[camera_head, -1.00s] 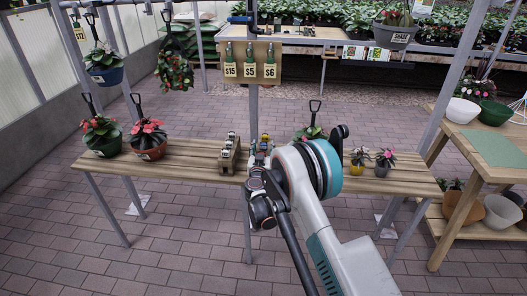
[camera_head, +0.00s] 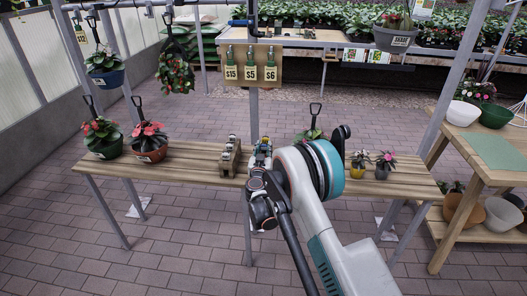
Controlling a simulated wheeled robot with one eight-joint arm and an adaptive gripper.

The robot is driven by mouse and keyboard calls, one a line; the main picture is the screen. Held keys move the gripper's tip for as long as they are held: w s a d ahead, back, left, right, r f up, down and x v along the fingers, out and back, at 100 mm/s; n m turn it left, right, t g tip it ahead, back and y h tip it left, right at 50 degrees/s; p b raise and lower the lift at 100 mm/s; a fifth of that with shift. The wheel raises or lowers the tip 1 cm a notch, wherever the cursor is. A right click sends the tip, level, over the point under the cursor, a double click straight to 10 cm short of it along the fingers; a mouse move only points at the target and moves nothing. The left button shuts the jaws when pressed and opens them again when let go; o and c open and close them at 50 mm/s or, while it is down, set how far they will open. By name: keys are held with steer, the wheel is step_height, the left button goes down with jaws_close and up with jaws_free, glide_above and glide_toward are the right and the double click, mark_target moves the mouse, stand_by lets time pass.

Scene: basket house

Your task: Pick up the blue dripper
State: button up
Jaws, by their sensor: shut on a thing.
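The wooden bench (camera_head: 195,172) runs across the middle of the head view. My gripper (camera_head: 262,158) is over the middle of this bench, just right of a small wooden rack (camera_head: 229,160). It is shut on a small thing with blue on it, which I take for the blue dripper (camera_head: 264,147). The dripper is tiny in the view, and my gripper partly hides it. I cannot tell whether it is clear of the bench. Several small light-topped things stand in the rack.
A green pot (camera_head: 105,149) and a red-brown pot (camera_head: 149,154) with plants stand at the bench's left. A small yellow pot (camera_head: 358,170) and a grey pot (camera_head: 382,172) stand at its right. Price tags (camera_head: 250,72) hang behind. A wooden table (camera_head: 448,150) is at right.

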step_height(320, 180, up, 19)
steer(key=p, duration=0.6)
steer(key=shift+d+r, duration=0.1)
